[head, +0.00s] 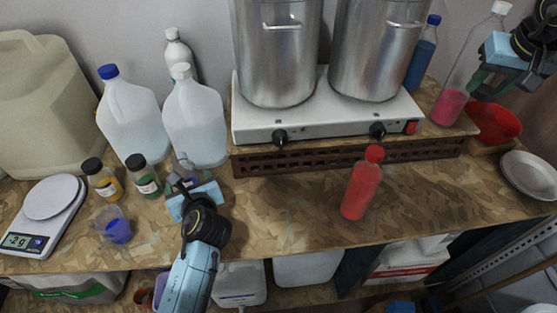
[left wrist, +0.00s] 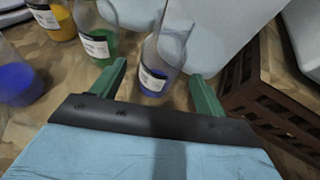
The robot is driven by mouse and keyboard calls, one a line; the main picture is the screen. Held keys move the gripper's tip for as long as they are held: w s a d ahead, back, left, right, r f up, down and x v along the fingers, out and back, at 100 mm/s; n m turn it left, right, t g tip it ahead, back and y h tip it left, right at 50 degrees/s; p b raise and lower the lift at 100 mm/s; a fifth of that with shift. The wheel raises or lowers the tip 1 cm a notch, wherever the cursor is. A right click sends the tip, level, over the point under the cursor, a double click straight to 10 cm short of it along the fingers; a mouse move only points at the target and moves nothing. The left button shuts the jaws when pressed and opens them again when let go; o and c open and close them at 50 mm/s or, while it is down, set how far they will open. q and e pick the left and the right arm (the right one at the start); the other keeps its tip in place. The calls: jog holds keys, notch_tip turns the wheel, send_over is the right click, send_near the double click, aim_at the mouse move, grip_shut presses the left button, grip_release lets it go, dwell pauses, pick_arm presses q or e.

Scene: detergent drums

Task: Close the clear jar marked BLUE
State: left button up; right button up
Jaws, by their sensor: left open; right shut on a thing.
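A clear jar with a white label and blue contents (left wrist: 160,62) stands upright between my left fingers in the left wrist view. Its label text is too small to read, and its top is cut off there. In the head view the jar (head: 184,168) is mostly hidden behind my left gripper (head: 192,190), and no dark lid shows on it. The left gripper is open around the jar's lower part; contact is unclear. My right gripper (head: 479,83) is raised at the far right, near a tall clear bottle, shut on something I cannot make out.
Black-lidded jars of yellow (head: 106,186) and green (head: 149,184) stand left of the jar. A clear vessel with blue contents (head: 118,230) is nearer the front. White jugs (head: 195,125) and a hotplate (head: 325,120) stand behind. A red bottle (head: 361,190) stands right of centre.

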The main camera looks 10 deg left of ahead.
aim_at(188, 180)
pick_arm(q)
jog(key=x, duration=0.5)
jog(key=shift+w+f, duration=0.15)
pick_arm(e)
jog(key=shift+f, duration=0.1)
pick_arm(q)
jog(key=shift+c, duration=0.2)
jog(key=c, duration=1)
